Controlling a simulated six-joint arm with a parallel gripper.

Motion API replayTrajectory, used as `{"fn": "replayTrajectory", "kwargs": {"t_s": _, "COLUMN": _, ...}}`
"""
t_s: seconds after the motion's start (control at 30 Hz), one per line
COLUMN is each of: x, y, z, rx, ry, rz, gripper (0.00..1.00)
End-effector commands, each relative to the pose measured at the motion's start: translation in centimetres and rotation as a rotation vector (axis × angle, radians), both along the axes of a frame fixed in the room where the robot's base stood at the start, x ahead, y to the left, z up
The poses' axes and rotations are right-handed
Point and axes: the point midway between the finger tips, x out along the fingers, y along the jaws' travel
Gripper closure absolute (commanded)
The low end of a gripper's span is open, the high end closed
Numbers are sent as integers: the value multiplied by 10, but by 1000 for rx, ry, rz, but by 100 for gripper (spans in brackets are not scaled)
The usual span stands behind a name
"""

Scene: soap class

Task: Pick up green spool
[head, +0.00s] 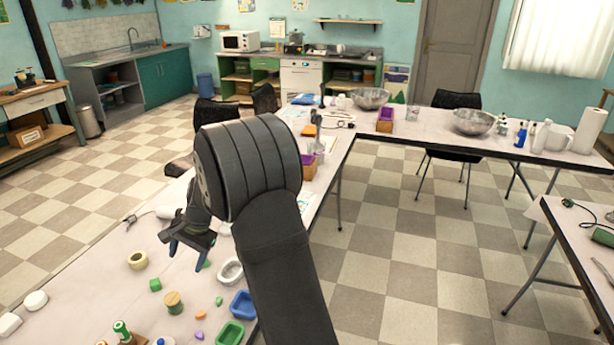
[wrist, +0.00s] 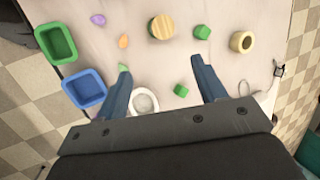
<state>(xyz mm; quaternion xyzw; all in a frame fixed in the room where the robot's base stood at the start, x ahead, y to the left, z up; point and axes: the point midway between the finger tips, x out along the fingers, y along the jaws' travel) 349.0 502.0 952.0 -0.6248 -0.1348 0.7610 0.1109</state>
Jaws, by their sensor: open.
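The green spool (head: 122,329) stands near the bottom edge of the head view, at the near left of the table, with green thread and a pale top. It stands at a small wooden holder (head: 135,341) cut off by the frame; I cannot tell how it is seated. My gripper (head: 188,250) is open and empty above the table, farther back and to the right of the spool. In the wrist view, bare table shows between the open fingers (wrist: 160,66). I do not make out the spool there.
A wooden cylinder (head: 173,303), green block (head: 155,285) and tan ring (head: 138,260) lie between gripper and spool. A white oval dish (head: 230,271), blue tray (head: 243,306) and green tray (head: 230,334) line the right edge. White blocks (head: 36,301) lie left.

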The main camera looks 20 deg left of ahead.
Motion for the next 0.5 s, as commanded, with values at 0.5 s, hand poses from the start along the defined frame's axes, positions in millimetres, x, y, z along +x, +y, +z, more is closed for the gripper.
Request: {"fn": "replayTrajectory", "kwargs": {"t_s": 0.5, "x": -34, "y": -1, "z": -3, "rx": -53, "ry": -257, "rz": 255, "gripper": 36}}
